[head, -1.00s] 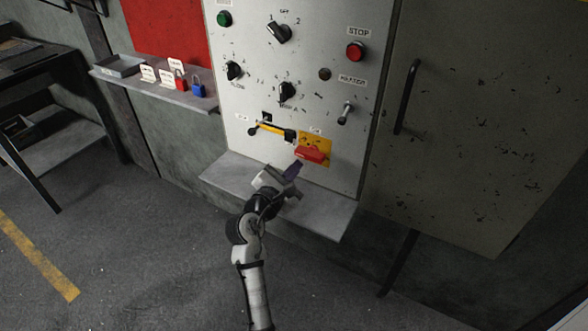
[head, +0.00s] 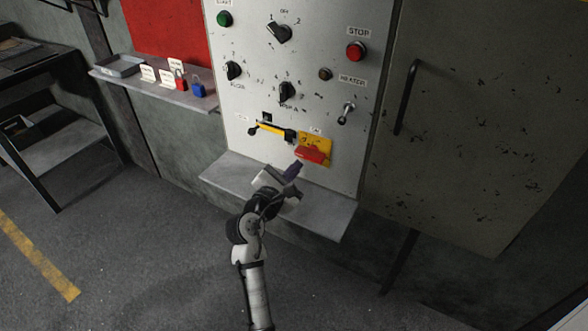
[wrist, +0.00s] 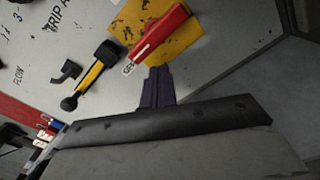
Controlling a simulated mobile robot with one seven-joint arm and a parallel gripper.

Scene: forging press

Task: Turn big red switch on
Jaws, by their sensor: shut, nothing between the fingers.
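The big red switch (head: 311,155) is a red handle on a yellow plate (head: 323,141), low on the right of the grey control panel. In the wrist view the red handle (wrist: 160,31) lies slanted across the yellow plate (wrist: 184,47). My gripper (head: 294,170) is just below and left of the red handle in the head view. Its dark purple fingers (wrist: 157,84) are shut with nothing between them. In the wrist view the fingertips point at the panel close to the handle's lower end. I cannot tell whether they touch it.
A yellow-and-black lever (head: 269,129) sits left of the switch. Black knobs, a green button and a red stop button (head: 355,51) are above. A ledge (head: 330,213) juts out below the panel. A shelf (head: 150,90) with red and blue padlocks is at left.

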